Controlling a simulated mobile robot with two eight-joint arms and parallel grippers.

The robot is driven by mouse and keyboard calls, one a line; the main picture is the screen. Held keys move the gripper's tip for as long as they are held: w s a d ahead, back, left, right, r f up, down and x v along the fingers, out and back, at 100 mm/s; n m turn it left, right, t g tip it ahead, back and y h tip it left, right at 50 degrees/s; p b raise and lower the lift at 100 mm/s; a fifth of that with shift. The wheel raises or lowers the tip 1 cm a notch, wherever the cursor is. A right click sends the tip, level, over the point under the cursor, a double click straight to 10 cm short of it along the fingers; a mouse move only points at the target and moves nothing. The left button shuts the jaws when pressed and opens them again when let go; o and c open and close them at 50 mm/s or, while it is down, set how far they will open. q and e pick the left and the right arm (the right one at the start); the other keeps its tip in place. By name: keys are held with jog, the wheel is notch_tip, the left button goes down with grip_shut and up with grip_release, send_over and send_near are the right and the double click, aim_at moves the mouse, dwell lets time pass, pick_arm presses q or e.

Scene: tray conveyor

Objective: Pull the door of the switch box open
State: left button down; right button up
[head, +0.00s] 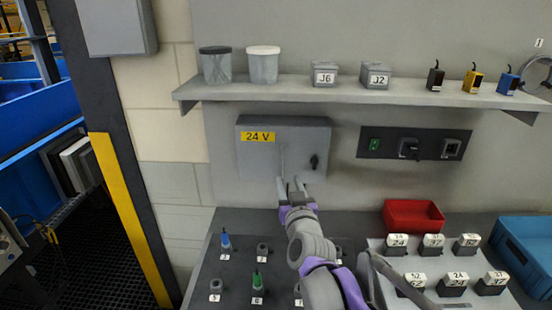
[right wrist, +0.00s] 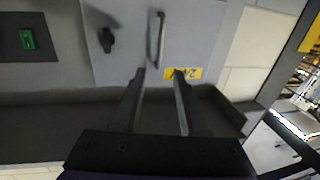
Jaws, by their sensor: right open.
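The switch box (head: 300,150) is a grey box on the wall below the shelf, with a yellow "24 V" label (head: 258,137). Its door looks shut. A thin upright bar handle (head: 282,160) is on the door, and a black knob (head: 314,161) is to the handle's right. My right gripper (head: 291,182) is just below the box's lower part, in front of it. In the right wrist view, its two open fingers (right wrist: 160,80) point at the door, with the handle (right wrist: 156,38) ahead of them and nothing between them. My left gripper is not in view.
A shelf (head: 350,90) above the box carries cups, small boxes and sensors. A black switch panel (head: 413,145) is to the right. The bench below holds a red bin (head: 413,216), a blue bin (head: 525,255), labelled blocks and several small pegs or sockets.

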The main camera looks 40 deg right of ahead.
aim_at(282, 161)
pick_arm(q)
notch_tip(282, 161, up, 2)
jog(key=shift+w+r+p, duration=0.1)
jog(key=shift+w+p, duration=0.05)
jog(key=shift+p, duration=0.55)
pick_arm(e)
jog(key=x, duration=0.9)
jog(key=shift+w+d, duration=0.2)
jog(key=shift+w, duration=0.15)
grip_shut()
